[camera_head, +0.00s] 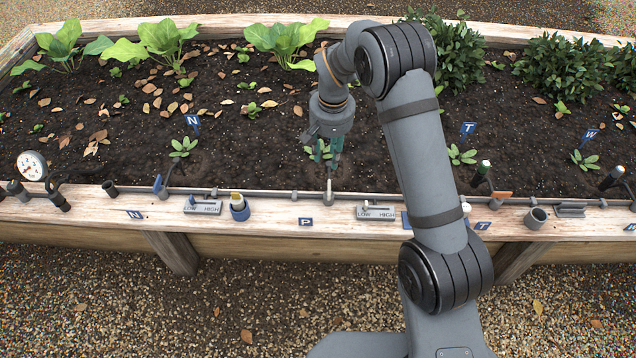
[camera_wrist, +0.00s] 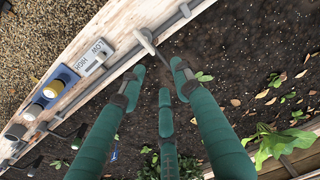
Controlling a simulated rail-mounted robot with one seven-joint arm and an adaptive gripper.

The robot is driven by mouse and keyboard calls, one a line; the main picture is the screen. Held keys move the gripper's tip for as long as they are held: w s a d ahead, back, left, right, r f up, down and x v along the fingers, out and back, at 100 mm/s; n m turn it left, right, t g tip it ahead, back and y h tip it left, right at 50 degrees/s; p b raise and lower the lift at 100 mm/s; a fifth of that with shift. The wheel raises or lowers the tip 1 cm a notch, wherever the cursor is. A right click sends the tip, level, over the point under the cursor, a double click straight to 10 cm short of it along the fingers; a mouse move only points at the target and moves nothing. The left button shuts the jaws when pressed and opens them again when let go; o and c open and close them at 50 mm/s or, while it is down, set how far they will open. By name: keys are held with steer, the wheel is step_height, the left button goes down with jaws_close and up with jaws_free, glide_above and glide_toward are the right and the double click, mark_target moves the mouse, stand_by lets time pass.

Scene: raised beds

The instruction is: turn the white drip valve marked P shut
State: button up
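The white drip valve (camera_head: 329,190) sits on the grey pipe along the bed's front plank, just behind the blue P label (camera_head: 306,221). Its off-white lever (camera_wrist: 149,42) also shows in the wrist view and appears to lie across the pipe. My gripper (camera_head: 325,158) points down over the soil just behind the valve. In the wrist view its teal fingers (camera_wrist: 160,84) are spread and empty. The lever is just beyond the fingertips in that view; I see no clear contact with it. I cannot judge the height gap.
A LOW/HIGH slider plate (camera_head: 375,211) lies right of the valve, and another (camera_head: 202,206) lies left. A small seedling (camera_head: 318,152) is beside my gripper. A blue tray with knobs shows in the wrist view (camera_wrist: 61,79).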

mark_target(329, 191)
steer(key=shift+m+g, duration=0.6)
steer(key=s+f+b, duration=0.1)
steer(key=f, duration=0.2)
steer(key=s+f+b, duration=0.1)
steer(key=f, duration=0.2)
steer(key=d+f+b, duration=0.1)
steer(key=f, duration=0.3)
steer(key=shift+s, duration=0.4)
steer(key=shift+c, duration=1.4)
jaws_close()
